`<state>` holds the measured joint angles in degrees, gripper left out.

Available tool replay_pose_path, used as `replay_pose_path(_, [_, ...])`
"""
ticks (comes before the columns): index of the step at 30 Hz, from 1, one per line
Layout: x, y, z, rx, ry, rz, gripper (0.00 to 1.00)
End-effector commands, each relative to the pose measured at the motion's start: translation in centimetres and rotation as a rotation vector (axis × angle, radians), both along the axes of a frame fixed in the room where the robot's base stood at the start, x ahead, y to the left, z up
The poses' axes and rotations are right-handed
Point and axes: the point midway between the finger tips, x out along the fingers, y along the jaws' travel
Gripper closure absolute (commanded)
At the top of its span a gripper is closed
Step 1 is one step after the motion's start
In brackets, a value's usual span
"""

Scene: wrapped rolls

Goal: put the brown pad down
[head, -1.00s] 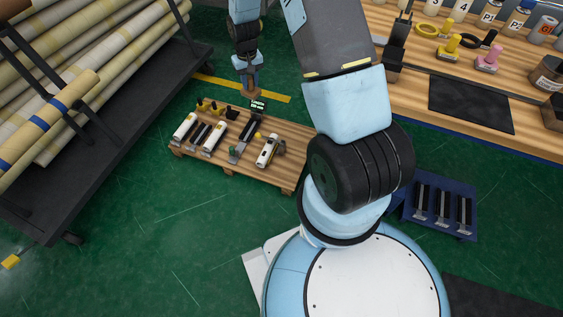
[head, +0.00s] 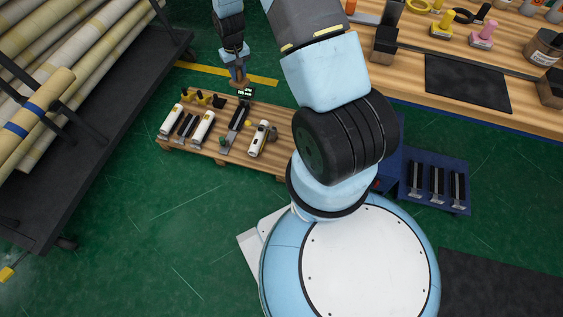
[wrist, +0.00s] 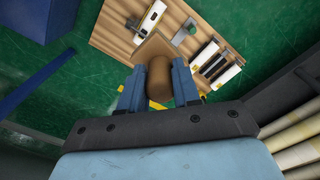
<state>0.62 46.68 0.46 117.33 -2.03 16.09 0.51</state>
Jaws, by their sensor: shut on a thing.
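The brown pad (wrist: 159,78) is between the fingers of my gripper (wrist: 159,88) in the wrist view. It shows a rounded brown grip and a flat, paler brown plate beyond it. My gripper is shut on the grip, with a blue finger on each side.
White-bodied tools (head: 203,128) and dark tools stand on the platform. A rack of wrapped rolls (head: 60,60) is on the left. A workbench (head: 410,70) is at the upper right, with a blue tray (head: 437,186) below it. Green floor is clear in front of the platform.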

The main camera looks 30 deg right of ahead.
Motion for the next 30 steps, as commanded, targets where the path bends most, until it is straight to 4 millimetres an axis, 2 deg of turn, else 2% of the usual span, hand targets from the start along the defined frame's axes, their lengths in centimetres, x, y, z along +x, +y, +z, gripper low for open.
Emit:
replay_pose_path(1, [-0.4,-0.3,-2.0,-0.001,0.007,0.004,1.00])
replay_pose_path(3, [-0.9,-0.6,-4.4,-0.002,0.008,0.013,1.00])
replay_pose_path(10, [-2.9,-1.8,-11.9,-0.005,0.008,0.040,1.00])
replay_pose_path(17, [-6.1,-2.8,-19.1,-0.007,0.008,0.068,1.00])
replay_pose_path(23, [-9.7,-3.5,-25.0,-0.007,0.010,0.094,1.00])
replay_pose_path(30, [-14.8,-4.2,-31.6,-0.005,0.010,0.125,1.00])
